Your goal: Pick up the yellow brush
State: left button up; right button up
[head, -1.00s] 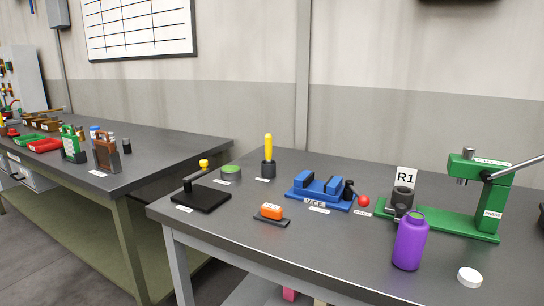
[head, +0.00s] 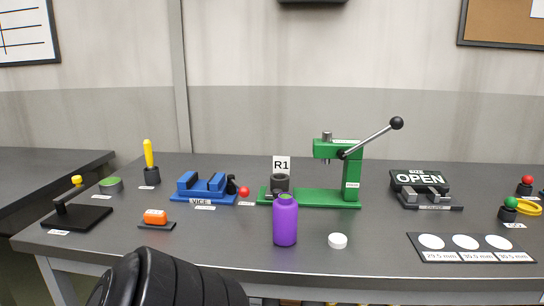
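The yellow brush (head: 148,154) stands upright at the back left of the dark table, its lower end inside a small black holder (head: 152,175). Only its yellow upper part shows; what sits inside the holder is hidden. A label lies on the table in front of the holder. Neither of my grippers is in view. A black, ribbed part of my own arm shows at the bottom edge, left of centre, well in front of the brush.
Near the brush are a green-topped round dish (head: 111,185), a black stand with a yellow knob (head: 77,215), an orange block (head: 155,217) and a blue vice (head: 205,188). A purple bottle (head: 286,222) and green press (head: 340,175) stand further right. Bare tabletop lies between several items.

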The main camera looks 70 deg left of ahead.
aim_at(148, 151)
jog(key=z, duration=0.7)
jog(key=k, duration=2)
jog(key=u, duration=0.45)
